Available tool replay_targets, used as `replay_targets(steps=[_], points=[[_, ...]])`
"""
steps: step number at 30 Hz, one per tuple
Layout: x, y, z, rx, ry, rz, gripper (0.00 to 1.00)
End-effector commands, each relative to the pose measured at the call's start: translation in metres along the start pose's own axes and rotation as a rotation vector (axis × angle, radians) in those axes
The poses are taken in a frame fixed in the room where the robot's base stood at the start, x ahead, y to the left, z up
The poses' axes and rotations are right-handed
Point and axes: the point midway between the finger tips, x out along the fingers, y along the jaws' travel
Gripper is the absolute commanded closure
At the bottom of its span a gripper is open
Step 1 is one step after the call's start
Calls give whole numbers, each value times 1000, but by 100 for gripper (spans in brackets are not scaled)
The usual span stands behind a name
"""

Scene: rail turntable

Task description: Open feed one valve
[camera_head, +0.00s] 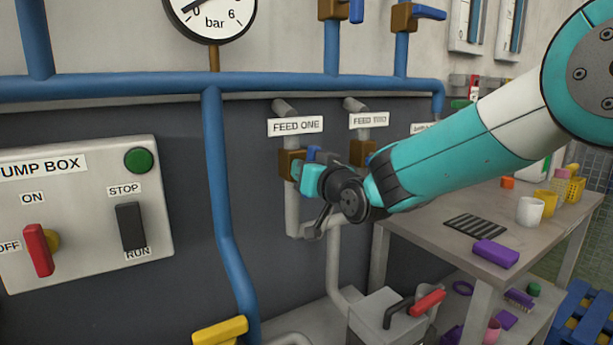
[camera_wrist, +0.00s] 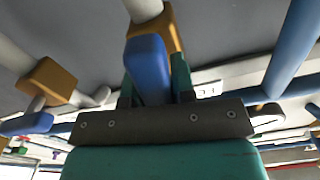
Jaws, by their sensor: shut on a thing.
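The feed one valve has a brown body (camera_head: 290,163) on a pale pipe below the FEED ONE label (camera_head: 295,125). A small part of its blue handle (camera_head: 313,152) shows beside my gripper (camera_head: 310,178); the rest is hidden behind it. In the wrist view the brown body (camera_wrist: 163,30) is at the top and the blue handle (camera_wrist: 148,68) runs down between my teal fingers (camera_wrist: 155,85). My gripper is shut on this handle. The handle's exact angle to the pipe is hard to tell.
The feed two valve (camera_head: 363,152) stands close at the right, partly behind my arm; the wrist view shows a neighbouring valve (camera_wrist: 48,80) at left. The pump box (camera_head: 85,210) is on the wall at left, beyond a blue pipe (camera_head: 217,170). A table (camera_head: 430,240) stands at right.

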Motion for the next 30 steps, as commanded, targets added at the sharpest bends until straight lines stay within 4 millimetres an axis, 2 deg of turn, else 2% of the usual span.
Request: replay_targets(steps=[12, 13, 15, 16, 25, 30], points=[[0, 1, 1, -7, -3, 2, 100], [0, 1, 1, -6, -3, 2, 72], [0, 1, 1, -6, -3, 2, 56], [0, 1, 1, -6, -3, 1, 51], [-2, 0, 0, -5, -1, 0, 51], [-20, 0, 0, -5, 0, 0, 51]])
